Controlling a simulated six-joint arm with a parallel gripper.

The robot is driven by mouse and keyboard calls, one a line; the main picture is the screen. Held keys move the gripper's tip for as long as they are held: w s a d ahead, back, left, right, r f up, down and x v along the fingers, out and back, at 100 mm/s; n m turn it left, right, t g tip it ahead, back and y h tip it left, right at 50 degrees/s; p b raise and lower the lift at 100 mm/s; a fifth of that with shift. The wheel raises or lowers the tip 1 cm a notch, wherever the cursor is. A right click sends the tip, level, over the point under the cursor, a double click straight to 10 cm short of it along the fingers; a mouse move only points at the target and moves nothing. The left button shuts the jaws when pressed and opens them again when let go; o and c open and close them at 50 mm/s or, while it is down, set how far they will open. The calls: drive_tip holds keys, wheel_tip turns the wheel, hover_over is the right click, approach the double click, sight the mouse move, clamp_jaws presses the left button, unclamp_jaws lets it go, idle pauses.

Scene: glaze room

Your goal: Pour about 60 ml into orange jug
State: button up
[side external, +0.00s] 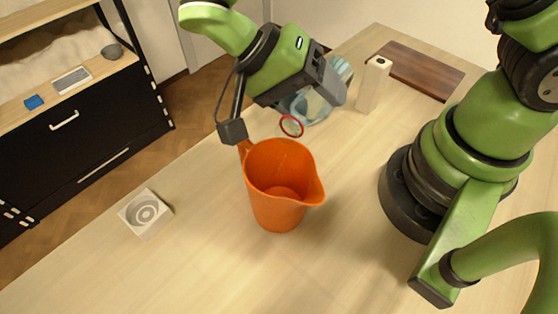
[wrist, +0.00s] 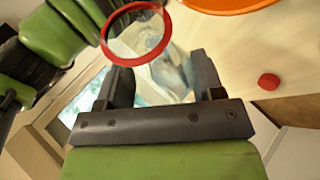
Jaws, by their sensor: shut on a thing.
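The orange jug (side external: 270,205) stands upright on the table, its spout toward the right; its orange inside shows, and I cannot make out any liquid in it. Part of its rim (wrist: 215,4) shows at the top of the wrist view. My gripper (wrist: 160,88) is shut on a clear bluish bottle (side external: 312,106), which also shows between the jaws in the wrist view (wrist: 170,75). The bottle is tilted, its red-ringed mouth (side external: 291,126) toward the jug, just behind and above the rim. I see no stream. The liquid level is unclear.
A small red cap (wrist: 269,81) lies on the table. A cream carton (side external: 373,84) and a dark wooden board (side external: 422,68) are at the back. The table front is clear.

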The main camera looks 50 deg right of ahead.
drive_tip(key=shift+h, duration=0.4)
drive_tip(key=shift+a+r+m+h, duration=0.1)
drive_tip(key=shift+r+m+h, duration=0.1)
drive_tip(key=shift+m+h, duration=0.2)
drive_tip(key=shift+w+d+r, duration=0.1)
drive_tip(key=shift+d, duration=0.15)
idle(0.8)
drive_tip(key=shift+r+h+p, duration=0.25)
drive_tip(key=shift+h+p, duration=0.05)
drive_tip(key=shift+p, duration=0.15)
idle(1.1)
drive_tip(key=shift+d+f, duration=0.1)
drive_tip(key=shift+f, duration=0.25)
drive_tip(key=shift+d+f+n+y, duration=0.15)
drive_tip(key=shift+n+y, duration=0.15)
drive_tip(key=shift+y, duration=0.9)
drive_tip(key=f+y, duration=0.1)
drive_tip(key=d+f+n+y, duration=0.1)
drive_tip(key=f, duration=0.1)
drive_tip(key=shift+w, duration=0.1)
drive_tip(key=shift+a+r+y, duration=0.1)
drive_tip(key=shift+r+y, duration=0.1)
drive_tip(key=shift+y, duration=0.1)
